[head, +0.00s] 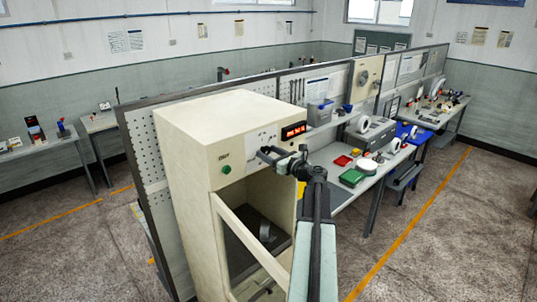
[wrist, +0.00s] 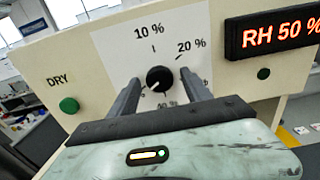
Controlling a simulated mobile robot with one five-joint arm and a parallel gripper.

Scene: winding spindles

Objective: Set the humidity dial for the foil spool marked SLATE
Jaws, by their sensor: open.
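The humidity dial (wrist: 160,79) is a round black knob on a white scale plate (wrist: 118,50) on a cream cabinet (head: 187,130). Its white mark points to the lower left. The scale reads 10 % at the top and 20 % at the upper right; lower labels are partly hidden by my gripper. A red display (wrist: 283,31) beside it reads RH 50 %. My gripper (wrist: 160,76) is open, one finger on each side of the dial; contact cannot be told. In the head view my gripper (head: 268,156) is at the cabinet's upper front. I cannot make out a spool marked SLATE.
A green button (wrist: 69,105) marked DRY is left of the scale. The cabinet has an open-fronted chamber (head: 250,207) below. A workbench (head: 345,197) with trays stands behind to the right. Open floor (head: 450,235) lies at the right.

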